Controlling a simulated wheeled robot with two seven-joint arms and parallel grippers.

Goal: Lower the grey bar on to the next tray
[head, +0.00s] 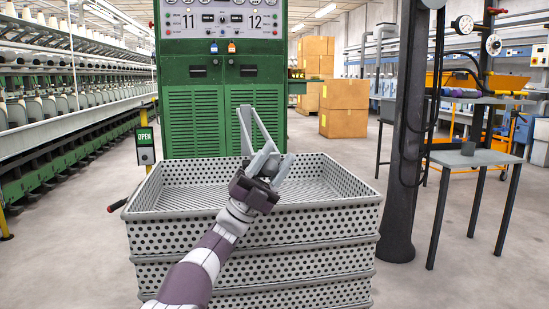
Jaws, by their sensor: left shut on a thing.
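My left arm reaches up from the bottom of the head view, and its gripper (267,164) is over the open top of the stacked trays. It is shut on a grey bar (264,130), which rises beyond the fingers as slim, slanting grey lengths. The fingers partly hide where they hold it. The top tray (330,208) is pale grey, perforated and open, with more trays of the same kind stacked under it. The part of its floor that shows looks bare. I cannot tell whether the bar touches the tray. My right gripper is out of view.
A green machine cabinet (193,120) stands right behind the trays. A post with an OPEN sign (145,136) is at their left. A dark column (398,150) and a grey table (470,158) stand at the right. Cardboard boxes (343,108) are farther back. Floor (75,250) is clear at the left.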

